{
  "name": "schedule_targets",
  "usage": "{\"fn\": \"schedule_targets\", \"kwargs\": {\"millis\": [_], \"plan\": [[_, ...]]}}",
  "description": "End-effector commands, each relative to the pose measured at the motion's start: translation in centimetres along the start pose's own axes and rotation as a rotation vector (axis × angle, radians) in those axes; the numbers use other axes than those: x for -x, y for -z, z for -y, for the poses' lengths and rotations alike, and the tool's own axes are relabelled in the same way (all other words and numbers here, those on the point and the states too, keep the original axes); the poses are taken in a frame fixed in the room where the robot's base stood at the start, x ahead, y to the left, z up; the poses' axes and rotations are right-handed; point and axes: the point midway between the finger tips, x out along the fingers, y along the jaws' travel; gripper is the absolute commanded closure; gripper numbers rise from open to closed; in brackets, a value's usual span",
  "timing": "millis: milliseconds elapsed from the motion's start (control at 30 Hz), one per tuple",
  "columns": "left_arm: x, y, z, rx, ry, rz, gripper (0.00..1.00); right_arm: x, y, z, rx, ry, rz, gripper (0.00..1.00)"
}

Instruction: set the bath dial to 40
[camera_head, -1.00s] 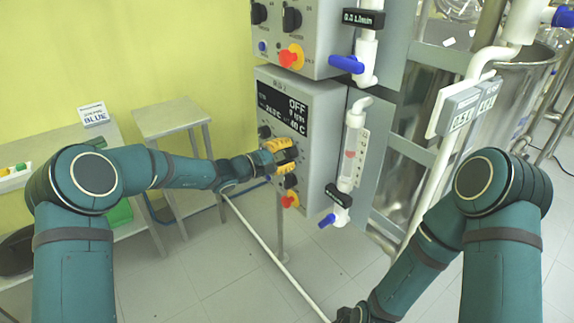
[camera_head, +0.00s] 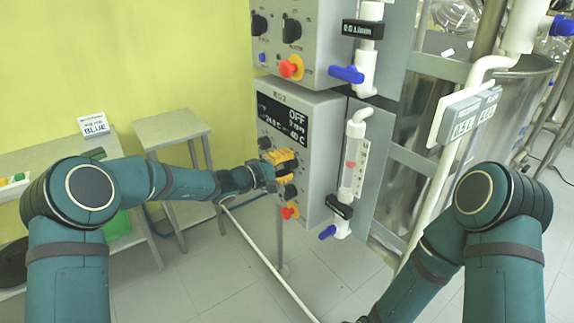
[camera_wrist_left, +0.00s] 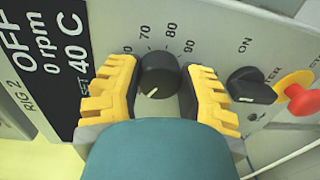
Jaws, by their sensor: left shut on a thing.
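The bath dial is a round black knob (camera_wrist_left: 158,75) on the grey rig panel, centred in the left wrist view. Its white mark points down and slightly left there, with printed numbers 70, 80 and 90 along the upper side. My left gripper (camera_head: 283,160) is at the panel in the head view. The black display (camera_head: 284,116) reads OFF, 0 rpm and a set value of 40 C. My right gripper is out of view; its arm runs off the bottom edge.
Another black knob (camera_wrist_left: 251,86) marked ON and a red button (camera_wrist_left: 303,100) sit beside the dial. A second control box (camera_head: 300,40) is above. A flow tube (camera_head: 352,165) with a blue valve handle stands right of the panel. A small table (camera_head: 172,127) is behind.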

Motion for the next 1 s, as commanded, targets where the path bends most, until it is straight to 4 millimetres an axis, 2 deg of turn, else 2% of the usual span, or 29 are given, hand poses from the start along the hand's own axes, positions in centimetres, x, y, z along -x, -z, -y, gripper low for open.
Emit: {"fn": "schedule_targets", "kwargs": {"millis": [33, 100, 133, 433, 567, 1000], "plan": [[-0.1, -0.1, -0.3, -0.002, -0.006, 0.002, 0.54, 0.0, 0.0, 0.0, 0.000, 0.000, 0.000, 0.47], [-0.1, -0.1, -0.3, -0.001, -0.005, 0.002, 0.30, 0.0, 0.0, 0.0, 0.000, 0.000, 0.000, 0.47], [-0.1, -0.1, -0.3, -0.001, -0.005, 0.002, 0.26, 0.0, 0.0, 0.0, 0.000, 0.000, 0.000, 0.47], [0.0, 0.0, -0.1, 0.000, -0.002, 0.001, 0.26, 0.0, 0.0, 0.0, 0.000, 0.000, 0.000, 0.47], [0.9, 0.1, -0.1, -0.001, -0.001, -0.001, 0.26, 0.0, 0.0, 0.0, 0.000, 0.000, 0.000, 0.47], [9.2, 0.1, -0.1, 0.000, -0.002, -0.002, 0.26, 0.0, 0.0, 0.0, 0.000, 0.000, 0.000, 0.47]]}}
